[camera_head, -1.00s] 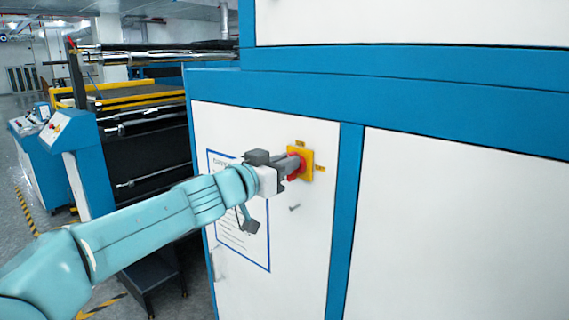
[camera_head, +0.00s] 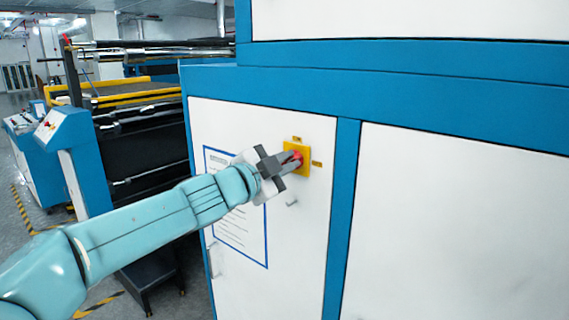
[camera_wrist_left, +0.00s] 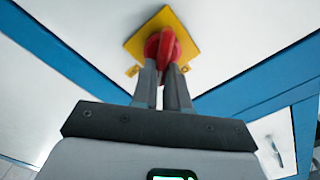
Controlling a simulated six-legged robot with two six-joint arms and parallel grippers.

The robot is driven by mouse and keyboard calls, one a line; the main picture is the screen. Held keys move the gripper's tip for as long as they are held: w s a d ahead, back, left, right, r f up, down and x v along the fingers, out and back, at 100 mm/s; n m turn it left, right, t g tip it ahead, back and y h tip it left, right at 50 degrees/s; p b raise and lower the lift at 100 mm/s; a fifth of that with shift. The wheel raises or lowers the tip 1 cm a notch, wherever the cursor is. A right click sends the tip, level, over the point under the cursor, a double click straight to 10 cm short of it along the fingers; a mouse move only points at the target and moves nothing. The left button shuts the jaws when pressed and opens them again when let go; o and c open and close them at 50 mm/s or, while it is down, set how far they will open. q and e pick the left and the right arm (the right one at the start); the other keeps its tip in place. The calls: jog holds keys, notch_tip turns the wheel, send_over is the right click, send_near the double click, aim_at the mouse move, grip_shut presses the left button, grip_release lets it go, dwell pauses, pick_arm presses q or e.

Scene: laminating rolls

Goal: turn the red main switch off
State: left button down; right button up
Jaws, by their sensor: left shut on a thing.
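The red main switch (camera_head: 297,157) sits on a yellow square plate (camera_head: 304,148) on the white cabinet door. In the left wrist view the red knob (camera_wrist_left: 163,46) shows at the top centre, in front of the yellow plate (camera_wrist_left: 150,24), which looks turned on its corner there. My left gripper (camera_head: 291,160) is at the switch, its fingers shut on the red handle; the fingertips (camera_wrist_left: 163,68) cover part of it. My right gripper is in neither view.
A printed sheet with a blue border (camera_head: 238,225) is on the door behind my left wrist. A small grey door latch (camera_head: 292,202) sits below the switch. Blue frame posts (camera_head: 342,215) edge the door. A roll machine (camera_head: 145,130) stands at the left.

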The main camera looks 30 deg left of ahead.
pick_arm(q)
jog(key=shift+d+f+m+b, duration=0.1)
jog(key=shift+f+m+b, duration=0.15)
jog(key=shift+m, duration=1)
jog(key=shift+d+f+m+b, duration=0.15)
jog(key=shift+m+b, duration=0.2)
jog(key=shift+m, duration=0.95)
jog(key=shift+f+m+b, duration=0.2)
jog(key=shift+m+b, duration=0.1)
jog(key=shift+m, duration=0.95)
jog(key=shift+f+m, duration=0.1)
jog(key=shift+m, duration=0.2)
jog(key=c, duration=1.1)
grip_release()
jog(key=shift+s, duration=0.15)
jog(key=shift+c, duration=0.2)
jog(key=s+a, duration=0.1)
jog(key=s, duration=1.5)
jog(key=shift+s+a+p, duration=0.15)
jog(key=shift+p, duration=0.25)
